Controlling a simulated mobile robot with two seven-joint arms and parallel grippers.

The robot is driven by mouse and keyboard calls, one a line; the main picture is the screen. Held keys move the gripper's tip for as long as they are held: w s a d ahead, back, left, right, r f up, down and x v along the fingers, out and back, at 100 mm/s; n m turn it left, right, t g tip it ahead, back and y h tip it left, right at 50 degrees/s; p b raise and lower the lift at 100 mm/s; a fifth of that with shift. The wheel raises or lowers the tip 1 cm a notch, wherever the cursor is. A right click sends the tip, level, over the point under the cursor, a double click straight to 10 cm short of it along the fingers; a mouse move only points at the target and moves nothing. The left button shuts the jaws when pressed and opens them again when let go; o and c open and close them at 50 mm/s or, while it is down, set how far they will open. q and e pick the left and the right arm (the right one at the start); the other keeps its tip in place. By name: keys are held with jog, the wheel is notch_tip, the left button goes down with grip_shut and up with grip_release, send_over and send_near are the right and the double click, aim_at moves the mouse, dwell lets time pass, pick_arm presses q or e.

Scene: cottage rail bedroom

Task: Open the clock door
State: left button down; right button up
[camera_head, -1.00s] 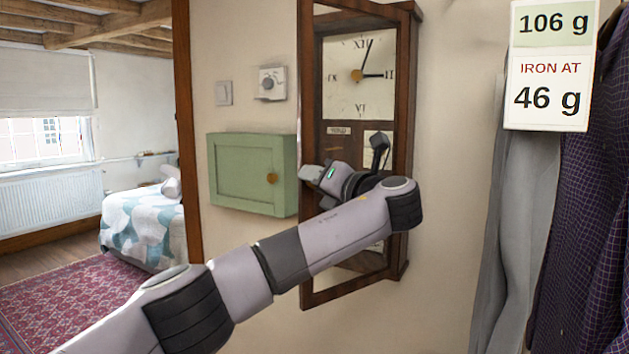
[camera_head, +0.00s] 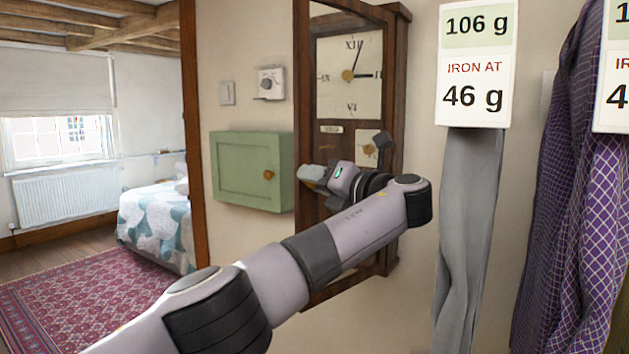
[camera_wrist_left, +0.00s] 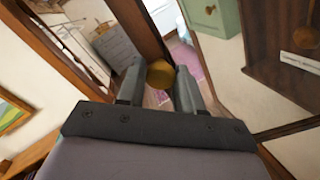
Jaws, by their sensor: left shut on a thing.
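The clock (camera_head: 400,60) hangs on the wall in a dark wood case, its pale dial (camera_head: 365,95) visible in the head view. Its wood-framed clock door (camera_head: 302,80) stands ajar, its left edge swung out from the case. My left arm reaches across the door's lower part and hides some of it. My left gripper (camera_head: 308,178) is at the door's left edge. In the left wrist view, its two fingers are shut on a round brass knob (camera_wrist_left: 160,74). The open case (camera_wrist_left: 285,50) shows there at the right. My right gripper is not in view.
A green wall cabinet (camera_head: 245,170) is just left of the door's edge. A switch (camera_head: 227,93) and a thermostat (camera_head: 270,83) are above it. Grey trousers (camera_head: 465,220) and a purple checked shirt (camera_head: 570,190) hang at the right. A doorway at the left shows a bed (camera_head: 155,220).

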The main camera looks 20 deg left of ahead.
pick_arm(q)
jog(key=shift+s+d+r, duration=0.1)
jog(key=shift+d, duration=0.15)
dwell(0.4)
jog(key=c, duration=0.7)
grip_release()
jog(key=shift+c, duration=0.2)
jog(key=shift+a, duration=0.1)
